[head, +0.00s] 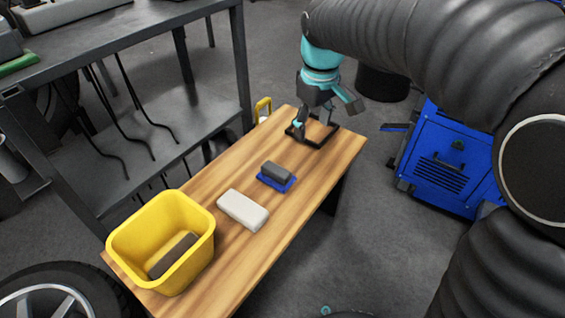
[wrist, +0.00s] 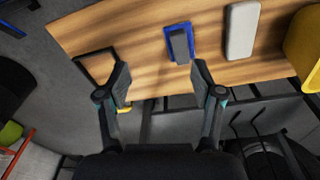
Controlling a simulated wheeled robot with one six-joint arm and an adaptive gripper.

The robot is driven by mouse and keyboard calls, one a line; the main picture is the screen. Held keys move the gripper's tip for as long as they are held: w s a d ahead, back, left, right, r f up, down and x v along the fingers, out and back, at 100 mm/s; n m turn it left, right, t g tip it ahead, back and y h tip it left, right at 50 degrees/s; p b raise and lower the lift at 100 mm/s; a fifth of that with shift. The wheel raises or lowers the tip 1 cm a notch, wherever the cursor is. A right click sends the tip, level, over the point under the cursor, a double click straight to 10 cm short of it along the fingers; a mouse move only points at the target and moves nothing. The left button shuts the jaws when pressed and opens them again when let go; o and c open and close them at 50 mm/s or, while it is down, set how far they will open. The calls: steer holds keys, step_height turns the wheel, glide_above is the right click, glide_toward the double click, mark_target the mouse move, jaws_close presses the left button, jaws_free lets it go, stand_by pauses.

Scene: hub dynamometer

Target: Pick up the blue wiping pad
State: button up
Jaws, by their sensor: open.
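The blue wiping pad (head: 290,184) lies on the wooden table, a flat blue base with a dark grey block on top. It also shows in the wrist view (wrist: 169,42), at the upper middle, near the right fingertip in the picture but beyond it. My gripper (head: 327,116) is open and empty over the far end of the table, above a black square frame (head: 327,141). In the wrist view my gripper (wrist: 161,78) has its two fingers wide apart, with bare wood showing between them. The pad is apart from the fingers.
A white block (head: 243,210) lies nearer on the wooden table (head: 205,177). A yellow bin (head: 160,240) with a dark block inside stands at the table's near end. A grey metal bench (head: 120,35) runs along the left. A blue machine (head: 445,165) stands right of the table.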

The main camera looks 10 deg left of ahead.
steer(key=w+a+f+n+g, duration=0.1)
steer(key=w+a+f+n, duration=0.15)
steer(key=a+f, duration=0.4)
steer(key=b, duration=0.2)
glide_above(276, 169)
steer(key=shift+h, duration=0.3)
steer(key=f, duration=0.7)
steer(key=shift+w+d, duration=0.2)
steer(key=shift+d, duration=0.05)
steer(key=shift+s+a+f+b, duration=0.15)
steer(key=shift+f+b, duration=0.2)
steer(key=shift+f, duration=1)
steer(key=shift+a+f+b, duration=0.1)
steer(key=shift+f+b, duration=0.2)
steer(key=shift+f, duration=1)
steer(key=c, duration=1.3)
